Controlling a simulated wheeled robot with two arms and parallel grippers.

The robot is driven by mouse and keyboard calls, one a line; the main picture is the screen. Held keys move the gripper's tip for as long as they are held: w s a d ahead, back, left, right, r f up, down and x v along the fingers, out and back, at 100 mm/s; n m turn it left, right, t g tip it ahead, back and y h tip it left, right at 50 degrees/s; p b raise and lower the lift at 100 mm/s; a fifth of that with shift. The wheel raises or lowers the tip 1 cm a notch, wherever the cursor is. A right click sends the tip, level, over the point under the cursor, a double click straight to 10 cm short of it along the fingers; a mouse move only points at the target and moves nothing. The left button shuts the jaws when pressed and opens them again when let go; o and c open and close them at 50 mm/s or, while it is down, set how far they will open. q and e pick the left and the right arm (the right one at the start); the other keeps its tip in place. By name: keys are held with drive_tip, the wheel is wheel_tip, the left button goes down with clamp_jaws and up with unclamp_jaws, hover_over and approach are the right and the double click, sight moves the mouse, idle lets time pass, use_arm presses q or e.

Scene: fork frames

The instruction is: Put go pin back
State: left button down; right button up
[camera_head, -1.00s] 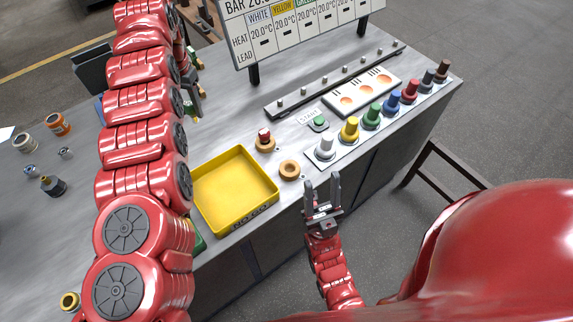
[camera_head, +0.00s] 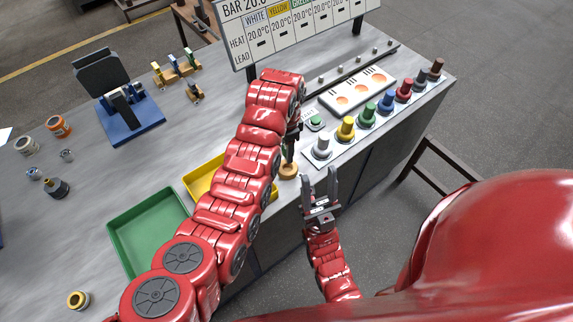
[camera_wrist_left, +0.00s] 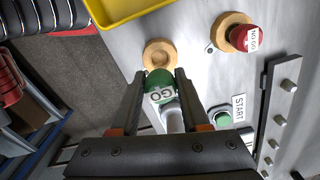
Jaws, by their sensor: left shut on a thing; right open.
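The green go pin (camera_wrist_left: 159,86), labelled GO, is between the fingers of my left gripper (camera_wrist_left: 160,76) in the left wrist view. The wooden ring holder (camera_wrist_left: 160,53) is just beyond the pin. In the head view the same holder (camera_head: 288,172) is directly below my left gripper (camera_head: 290,155). I cannot tell whether the pin touches it. The red no-go pin (camera_wrist_left: 247,39) stands in its own wooden base (camera_wrist_left: 232,22), hidden behind my left arm in the head view. My right gripper (camera_head: 319,180) is open and empty off the table's front edge.
A yellow tray (camera_head: 203,174) is partly behind my left arm, and a green tray (camera_head: 140,222) is left of it. A row of coloured pegs (camera_head: 366,117) and a green start button (camera_head: 316,122) are to the right. A blue stand (camera_head: 132,122) is at back left.

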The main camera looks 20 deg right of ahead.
use_arm(q)
drive_tip(key=shift+f, duration=0.45)
drive_tip(key=shift+f+p, duration=0.5)
drive_tip(key=shift+f, duration=0.05)
wheel_tip(320, 180, down, 3)
drive_tip(key=shift+s+r+p, duration=0.1)
drive_tip(key=shift+p, duration=0.45)
drive_tip(key=shift+f, duration=0.3)
drive_tip(key=shift+f, duration=0.2)
drive_tip(key=shift+c, duration=2)
unclamp_jaws()
